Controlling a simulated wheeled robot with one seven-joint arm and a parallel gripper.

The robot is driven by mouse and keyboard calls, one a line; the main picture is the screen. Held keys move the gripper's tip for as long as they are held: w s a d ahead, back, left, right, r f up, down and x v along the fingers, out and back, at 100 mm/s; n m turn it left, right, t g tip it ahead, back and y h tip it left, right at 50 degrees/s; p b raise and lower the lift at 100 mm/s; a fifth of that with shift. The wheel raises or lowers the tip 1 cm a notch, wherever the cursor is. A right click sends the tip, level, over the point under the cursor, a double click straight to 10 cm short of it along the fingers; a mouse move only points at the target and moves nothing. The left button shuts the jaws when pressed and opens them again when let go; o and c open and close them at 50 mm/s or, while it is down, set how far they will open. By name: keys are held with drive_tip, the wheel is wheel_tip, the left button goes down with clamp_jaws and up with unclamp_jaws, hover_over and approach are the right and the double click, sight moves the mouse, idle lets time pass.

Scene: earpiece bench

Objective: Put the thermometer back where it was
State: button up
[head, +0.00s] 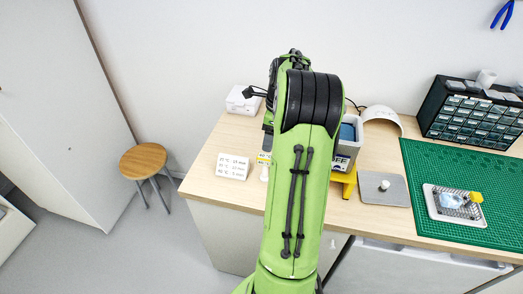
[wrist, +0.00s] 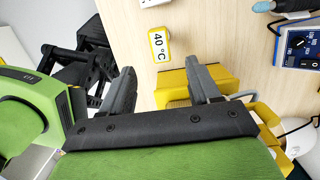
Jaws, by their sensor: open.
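No thing shows that I can surely name as the thermometer. A small yellow-edged block (wrist: 159,45) with a white face reading "40 °C" is on the bench, just ahead of my gripper in the wrist view. I cannot tell whether it is the thermometer or a label. A yellow stand (wrist: 224,78) lies partly behind the right finger.
A water bath (head: 347,150) with a blue control panel (wrist: 298,47) stands right of my arm. A white settings card (head: 232,167), grey plate (head: 385,190), green mat (head: 450,160) and drawer cabinet (head: 468,112) are on the bench (head: 210,188). A stool (head: 142,160) stands left.

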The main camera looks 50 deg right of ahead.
drive_tip(key=w+a+r+n+h, duration=0.1)
drive_tip(key=a+r+n, duration=0.2)
drive_tip(key=a+n, duration=0.3)
drive_tip(key=a+r+n+t, duration=0.1)
drive_tip(key=a+r+n, duration=0.3)
drive_tip(key=a, duration=0.5)
drive_tip(key=w+a+r+n+h, duration=0.1)
drive_tip(key=a+r+n, duration=0.2)
drive_tip(key=a+n, duration=0.3)
drive_tip(key=s+a+n+t+y, duration=0.1)
drive_tip(key=s+a+n+t, duration=0.2)
drive_tip(key=s+a+n, duration=1)
drive_tip(key=shift+a+f+n, duration=0.35)
drive_tip(key=shift+a+n, duration=0.35)
drive_tip(key=shift+n, duration=0.5)
drive_tip(key=shift+d, duration=0.1)
